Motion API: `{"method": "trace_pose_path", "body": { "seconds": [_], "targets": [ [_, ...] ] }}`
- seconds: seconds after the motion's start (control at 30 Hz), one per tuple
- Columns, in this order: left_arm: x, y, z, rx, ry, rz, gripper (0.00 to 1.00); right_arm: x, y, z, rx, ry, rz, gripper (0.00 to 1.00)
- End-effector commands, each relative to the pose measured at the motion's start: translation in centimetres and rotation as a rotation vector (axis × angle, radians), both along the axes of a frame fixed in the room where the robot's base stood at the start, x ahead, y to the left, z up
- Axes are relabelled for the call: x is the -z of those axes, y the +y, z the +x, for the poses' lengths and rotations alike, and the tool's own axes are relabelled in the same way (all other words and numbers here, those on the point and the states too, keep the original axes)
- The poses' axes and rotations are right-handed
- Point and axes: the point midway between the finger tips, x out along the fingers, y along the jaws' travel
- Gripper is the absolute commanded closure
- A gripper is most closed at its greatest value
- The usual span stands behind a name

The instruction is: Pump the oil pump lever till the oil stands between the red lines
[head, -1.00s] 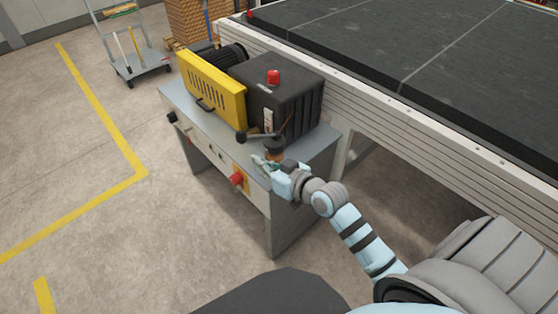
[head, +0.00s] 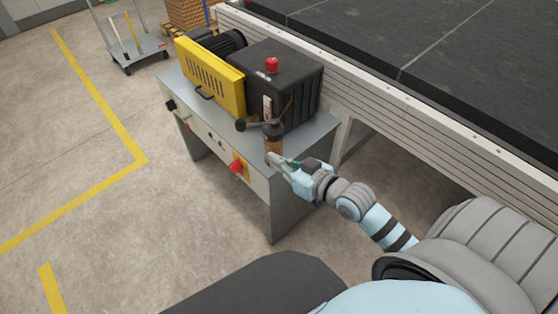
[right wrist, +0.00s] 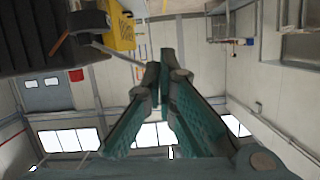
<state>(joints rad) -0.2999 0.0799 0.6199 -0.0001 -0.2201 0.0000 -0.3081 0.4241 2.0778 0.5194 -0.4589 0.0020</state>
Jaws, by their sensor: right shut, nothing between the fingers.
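The oil pump (head: 273,144) is a small amber cylinder with a dark cap on the front right of the grey machine table. Its lever ends in a black knob (head: 240,125) that points left in the head view. A pale upright gauge strip (head: 267,106) is on the black housing behind it; the oil level and red lines are too small to make out. My right gripper (head: 273,159) is shut and empty, just in front of and below the pump, apart from the knob. Its green-padded fingers (right wrist: 163,70) meet in the right wrist view. My left gripper is out of view.
The black housing (head: 290,85) with a red button (head: 271,64) and a yellow guard (head: 208,77) stand on the table (head: 310,135). A red knob (head: 236,167) sticks out of its front. A long conveyor-like bed (head: 470,60) lies behind.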

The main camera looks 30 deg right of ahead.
Motion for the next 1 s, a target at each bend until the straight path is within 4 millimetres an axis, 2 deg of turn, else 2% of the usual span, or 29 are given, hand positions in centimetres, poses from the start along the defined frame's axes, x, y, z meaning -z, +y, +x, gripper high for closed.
{"method": "trace_pose_path", "body": {
  "seconds": [0.43, 0.57, 0.67, 0.77, 0.8, 0.87, 1.0],
  "targets": [
    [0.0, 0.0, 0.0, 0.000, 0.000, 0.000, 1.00, 0.0, 0.0, 0.0, 0.000, 0.000, 0.000, 1.00],
    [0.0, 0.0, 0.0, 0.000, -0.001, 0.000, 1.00, 1.2, -0.5, 0.0, 0.016, 0.022, -0.006, 1.00],
    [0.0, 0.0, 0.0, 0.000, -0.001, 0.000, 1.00, 4.5, -1.8, -0.2, 0.058, 0.081, -0.023, 1.00],
    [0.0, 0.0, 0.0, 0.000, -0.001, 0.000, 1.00, 9.9, -3.8, -1.3, 0.118, 0.180, -0.054, 1.00],
    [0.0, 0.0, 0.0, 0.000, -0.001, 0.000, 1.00, 12.4, -4.5, -2.1, 0.143, 0.229, -0.068, 1.00],
    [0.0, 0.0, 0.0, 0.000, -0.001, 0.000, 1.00, 16.3, -5.6, -3.6, 0.176, 0.303, -0.092, 1.00],
    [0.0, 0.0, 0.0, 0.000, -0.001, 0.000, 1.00, 24.6, -7.1, -8.7, 0.231, 0.485, -0.147, 1.00]
  ]
}}
